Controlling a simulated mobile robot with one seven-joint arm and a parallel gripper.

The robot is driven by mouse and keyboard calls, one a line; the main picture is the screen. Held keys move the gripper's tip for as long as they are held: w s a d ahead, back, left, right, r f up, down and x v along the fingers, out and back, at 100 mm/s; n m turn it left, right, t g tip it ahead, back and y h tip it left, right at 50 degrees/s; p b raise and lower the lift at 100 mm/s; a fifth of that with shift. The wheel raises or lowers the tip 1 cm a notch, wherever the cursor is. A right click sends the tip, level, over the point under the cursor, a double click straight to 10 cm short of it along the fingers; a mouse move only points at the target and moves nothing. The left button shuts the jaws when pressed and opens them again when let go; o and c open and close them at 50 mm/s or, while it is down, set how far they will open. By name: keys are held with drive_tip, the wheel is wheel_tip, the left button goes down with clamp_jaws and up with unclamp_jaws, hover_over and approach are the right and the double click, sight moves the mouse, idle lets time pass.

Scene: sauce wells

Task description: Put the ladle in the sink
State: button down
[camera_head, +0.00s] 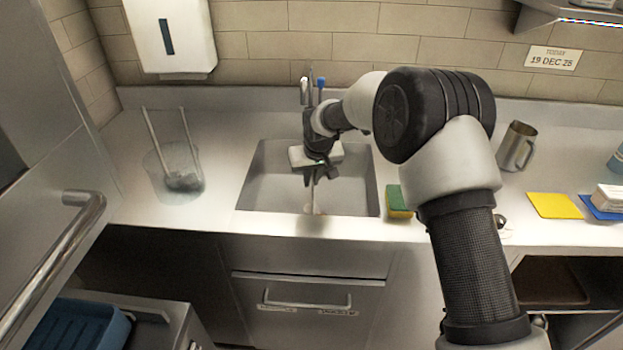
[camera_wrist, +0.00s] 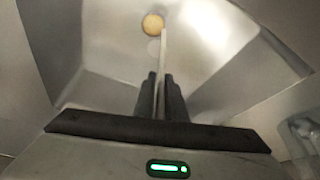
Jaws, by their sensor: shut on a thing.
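My gripper (camera_head: 318,168) is over the sink (camera_head: 268,185), with its fingers pointing down into the basin. In the wrist view my gripper (camera_wrist: 161,82) is shut on the thin pale handle of the ladle (camera_wrist: 164,52). The ladle hangs down toward the sink floor. A round tan spot (camera_wrist: 153,25) shows by its far end; I cannot tell whether it is the ladle's bowl or the drain. In the head view the ladle (camera_head: 313,196) shows only as a thin strip below the fingers. I cannot tell whether it touches the basin.
A clear container (camera_head: 160,185) with two long-handled utensils stands left of the sink. A green and yellow sponge (camera_head: 397,202) lies at the sink's right edge. A metal jug (camera_head: 516,147) and a yellow cloth (camera_head: 554,206) are farther right. The faucet (camera_head: 306,90) stands behind the sink.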

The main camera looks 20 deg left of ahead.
drive_tip(key=c, duration=2.3)
unclamp_jaws()
drive_tip(key=shift+f, duration=0.1)
drive_tip(key=o, duration=0.5)
drive_tip(key=v, duration=1.2)
drive_tip(key=shift+r, duration=0.25)
